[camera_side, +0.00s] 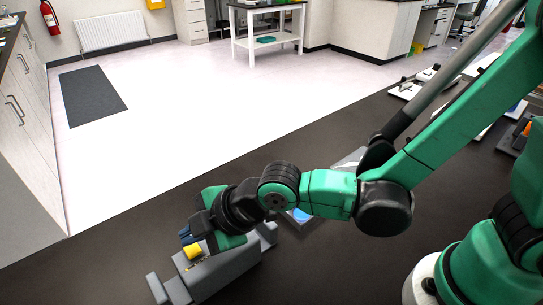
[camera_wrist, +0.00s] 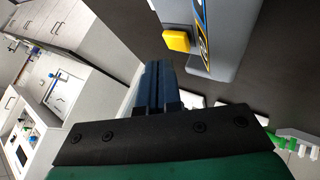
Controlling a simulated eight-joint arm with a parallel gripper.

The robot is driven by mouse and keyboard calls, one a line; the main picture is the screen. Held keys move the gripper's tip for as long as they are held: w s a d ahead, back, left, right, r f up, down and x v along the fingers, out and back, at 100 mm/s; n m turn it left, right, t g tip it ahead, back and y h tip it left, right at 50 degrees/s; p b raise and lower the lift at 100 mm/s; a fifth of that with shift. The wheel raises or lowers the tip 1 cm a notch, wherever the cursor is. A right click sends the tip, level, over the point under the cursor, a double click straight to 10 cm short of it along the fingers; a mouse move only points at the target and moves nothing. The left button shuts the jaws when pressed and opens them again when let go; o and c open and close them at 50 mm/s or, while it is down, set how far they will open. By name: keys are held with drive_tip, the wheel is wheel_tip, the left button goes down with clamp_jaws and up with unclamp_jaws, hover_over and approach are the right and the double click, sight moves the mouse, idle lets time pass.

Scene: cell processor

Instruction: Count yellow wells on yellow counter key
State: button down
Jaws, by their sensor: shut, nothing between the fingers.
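The yellow counter key (camera_side: 193,252) sticks out of a grey counter device (camera_side: 225,272) near the table's front edge. In the wrist view the yellow key (camera_wrist: 179,40) shows at the top, on the grey housing (camera_wrist: 235,35) beside blue and yellow markings. My gripper (camera_side: 187,237) is shut and empty, with its dark blue fingers close to the yellow key. In the wrist view my fingers (camera_wrist: 152,85) are together, just left of and below the key. Any other keys are hidden. No wells can be made out.
A clear tray with a blue patch (camera_side: 300,215) lies partly hidden under my arm. White items (camera_side: 412,85) stand at the table's back right. An orange item (camera_side: 527,128) is at the far right. The dark table (camera_side: 290,160) is bare left of my arm.

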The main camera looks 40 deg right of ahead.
drive_tip(key=shift+f, duration=0.1)
drive_tip(key=shift+f, duration=0.35)
drive_tip(key=shift+f, duration=0.3)
idle(1.0)
drive_tip(key=shift+r, duration=0.75)
drive_tip(key=shift+f, duration=0.1)
drive_tip(key=shift+f, duration=0.35)
drive_tip(key=shift+f, duration=0.35)
idle(0.4)
drive_tip(key=shift+r, duration=0.15)
idle(0.3)
drive_tip(key=shift+r, duration=0.65)
